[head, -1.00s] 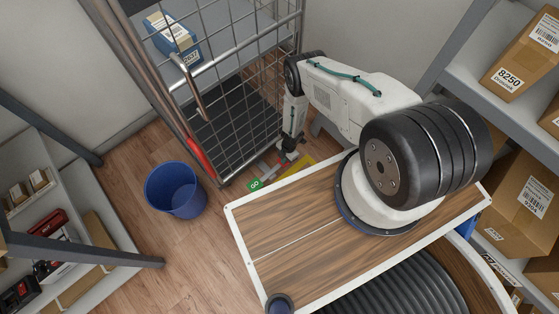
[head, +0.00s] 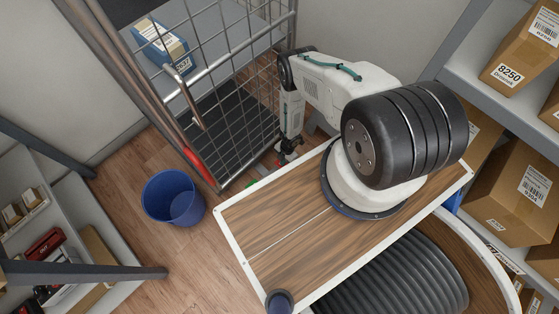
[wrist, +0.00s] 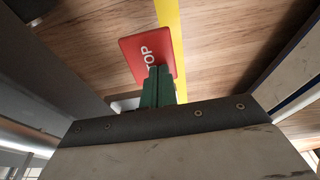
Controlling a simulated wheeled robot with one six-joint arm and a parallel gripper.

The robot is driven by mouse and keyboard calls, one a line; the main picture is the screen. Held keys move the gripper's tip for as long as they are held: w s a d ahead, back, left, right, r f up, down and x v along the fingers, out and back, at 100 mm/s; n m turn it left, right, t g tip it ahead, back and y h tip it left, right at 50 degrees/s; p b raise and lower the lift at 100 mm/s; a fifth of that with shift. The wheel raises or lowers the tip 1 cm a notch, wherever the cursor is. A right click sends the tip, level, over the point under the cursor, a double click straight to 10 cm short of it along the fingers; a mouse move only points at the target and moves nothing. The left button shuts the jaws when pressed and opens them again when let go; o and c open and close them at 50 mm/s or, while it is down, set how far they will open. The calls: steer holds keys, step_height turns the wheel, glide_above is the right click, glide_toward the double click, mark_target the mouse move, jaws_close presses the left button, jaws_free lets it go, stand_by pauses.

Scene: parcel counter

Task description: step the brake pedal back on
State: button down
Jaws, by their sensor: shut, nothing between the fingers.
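The red brake pedal (wrist: 138,45) shows in the wrist view as a flat plate with white lettering, of which "TOP" is readable. My gripper (wrist: 158,72) is shut and empty, its green fingers pointing at the pedal and covering part of its lower right. Whether the fingertips touch the pedal, I cannot tell. In the head view my gripper (head: 285,156) points down low beside the wire cage trolley (head: 235,100), near its bottom right corner. A small green patch (head: 250,183) shows at the trolley's foot. The red pedal is not clear in the head view.
A blue bin (head: 173,198) stands on the floor left of the trolley's foot. Shelves with cartons (head: 525,185) stand at the right, another shelf (head: 75,225) at the left. A yellow stripe (wrist: 170,20) runs behind the pedal.

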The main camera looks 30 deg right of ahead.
steer(key=v, duration=0.7)
steer(key=shift+r, duration=0.4)
stand_by(0.3)
